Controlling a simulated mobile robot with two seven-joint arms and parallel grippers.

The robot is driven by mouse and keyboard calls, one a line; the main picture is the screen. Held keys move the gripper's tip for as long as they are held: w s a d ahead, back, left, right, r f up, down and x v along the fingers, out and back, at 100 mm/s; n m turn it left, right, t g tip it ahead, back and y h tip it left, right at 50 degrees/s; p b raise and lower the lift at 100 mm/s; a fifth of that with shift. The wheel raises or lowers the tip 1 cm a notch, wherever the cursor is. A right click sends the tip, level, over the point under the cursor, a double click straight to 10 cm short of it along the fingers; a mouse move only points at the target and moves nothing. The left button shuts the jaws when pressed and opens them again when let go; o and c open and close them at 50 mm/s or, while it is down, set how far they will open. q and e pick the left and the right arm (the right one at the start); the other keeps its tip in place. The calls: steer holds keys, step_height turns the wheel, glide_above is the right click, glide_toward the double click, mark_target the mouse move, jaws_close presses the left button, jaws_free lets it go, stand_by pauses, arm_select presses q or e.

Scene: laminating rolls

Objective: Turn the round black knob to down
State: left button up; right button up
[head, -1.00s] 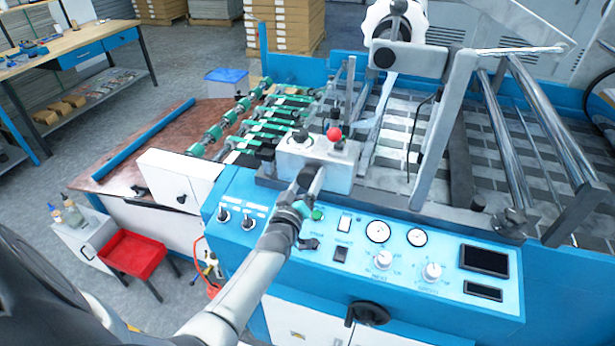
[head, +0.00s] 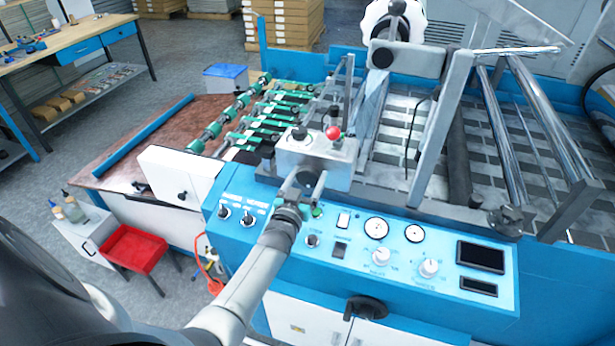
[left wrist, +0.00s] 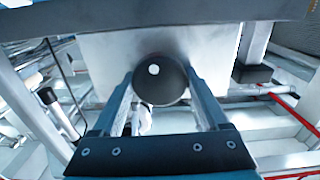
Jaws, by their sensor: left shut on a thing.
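The round black knob (left wrist: 165,88) sits on the front of a grey metal box (head: 327,165) above the blue control panel. It also shows in the head view (head: 304,181), partly hidden by my gripper. A white dot marks its face, a little up and left of its middle in the left wrist view. My left gripper (head: 305,184) reaches up from the panel side and is shut on the knob, one finger on each side in the left wrist view (left wrist: 160,84). My right gripper is not in view.
A red button (head: 333,132) and a black knob (head: 299,133) top the grey box. The blue panel (head: 400,285) below carries switches, dials and two dark displays. Rollers with green parts (head: 265,125) lie behind left.

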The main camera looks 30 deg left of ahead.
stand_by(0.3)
arm_select(q)
steer(key=o, duration=1.2)
steer(key=shift+o, duration=0.2)
steer(key=v, duration=1.5)
steer(key=shift+p, duration=0.3)
steer(key=shift+s+f, duration=0.1)
